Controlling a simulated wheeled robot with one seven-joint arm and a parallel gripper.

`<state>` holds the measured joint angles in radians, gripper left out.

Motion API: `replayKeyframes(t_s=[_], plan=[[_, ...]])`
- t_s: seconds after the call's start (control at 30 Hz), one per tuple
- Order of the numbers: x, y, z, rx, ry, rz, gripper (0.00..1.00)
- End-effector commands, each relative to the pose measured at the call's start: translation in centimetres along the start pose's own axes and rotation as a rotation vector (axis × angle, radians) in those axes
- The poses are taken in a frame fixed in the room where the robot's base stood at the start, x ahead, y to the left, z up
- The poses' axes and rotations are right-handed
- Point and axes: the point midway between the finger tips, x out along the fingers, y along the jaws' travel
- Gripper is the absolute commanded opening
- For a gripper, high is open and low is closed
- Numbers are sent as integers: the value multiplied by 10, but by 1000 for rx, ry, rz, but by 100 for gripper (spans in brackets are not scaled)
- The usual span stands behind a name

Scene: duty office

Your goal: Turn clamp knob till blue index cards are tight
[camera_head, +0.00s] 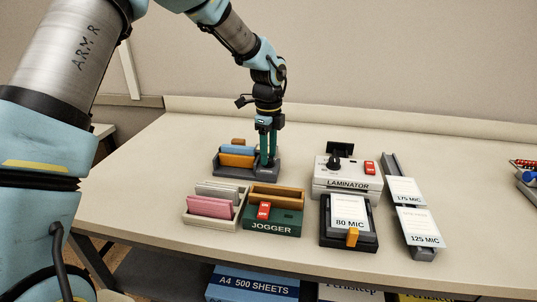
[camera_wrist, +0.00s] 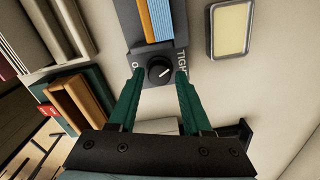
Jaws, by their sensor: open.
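The clamp (camera_head: 232,172) is a dark grey holder at the back left of the table. Blue index cards (camera_head: 238,150) stand in it beside an orange block (camera_head: 237,160). The blue cards (camera_wrist: 158,18) show above the knob. My gripper (camera_head: 268,155) points down at the clamp's right end. In the wrist view its green fingers (camera_wrist: 157,75) are open, one on each side of the knob, with gaps visible between fingers and knob.
In front stand a tray with grey and pink cards (camera_head: 212,207) and the green jogger (camera_head: 287,222). To the right are the laminator (camera_head: 347,184), an 80 MIC pouch tray (camera_head: 325,240) and a rail with pouches (camera_head: 410,218). The table's front left is clear.

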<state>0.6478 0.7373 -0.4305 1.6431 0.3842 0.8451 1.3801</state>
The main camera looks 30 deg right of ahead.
Motion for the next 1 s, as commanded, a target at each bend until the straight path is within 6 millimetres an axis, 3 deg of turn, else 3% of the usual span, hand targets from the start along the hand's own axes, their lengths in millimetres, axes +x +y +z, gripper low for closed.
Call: replayKeyframes(t_s=[0.5,0.7,1.0], plan=[[-88,-1,0,-1,-1,-3,49],[-101,0,0,1,-1,-1,49],[-101,0,0,0,-1,0,49]])
